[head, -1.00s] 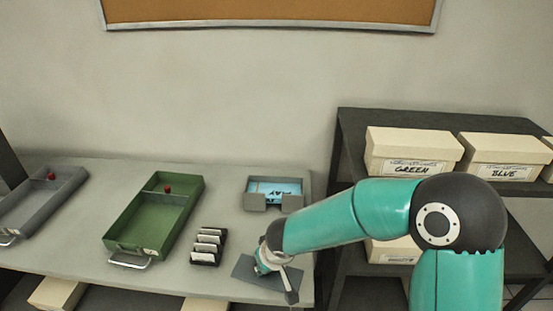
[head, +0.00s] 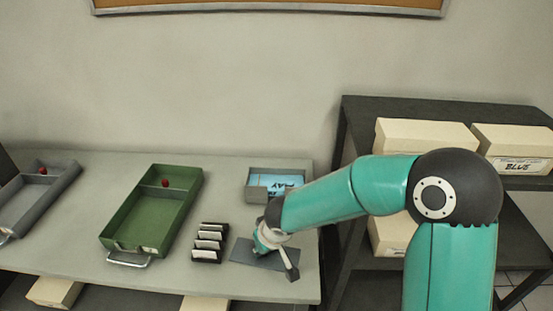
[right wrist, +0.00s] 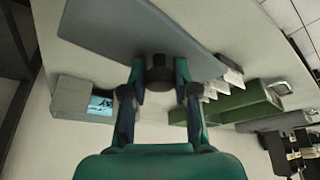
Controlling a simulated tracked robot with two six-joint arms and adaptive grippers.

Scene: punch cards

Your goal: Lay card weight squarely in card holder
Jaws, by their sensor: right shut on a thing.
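The card weight is a flat dark grey plate (head: 257,254) with a short dark knob (right wrist: 160,72). My right gripper (right wrist: 160,88) is shut on the knob, with a finger on either side. In the head view my right gripper (head: 283,258) covers the knob and part of the plate. The plate is over the table's front right part and appears raised, though the gap below is hard to judge. The card holder (head: 259,196) is a grey open box behind it, with blue cards inside; it also shows in the right wrist view (right wrist: 68,97). My left gripper is out of view.
A black rack (head: 208,257) of white cards stands close left of the plate. A green tray (head: 139,235) and a grey tray (head: 45,205) lie farther left. A dark shelf (head: 355,105) with cream boxes stands at right. The table between plate and holder looks clear.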

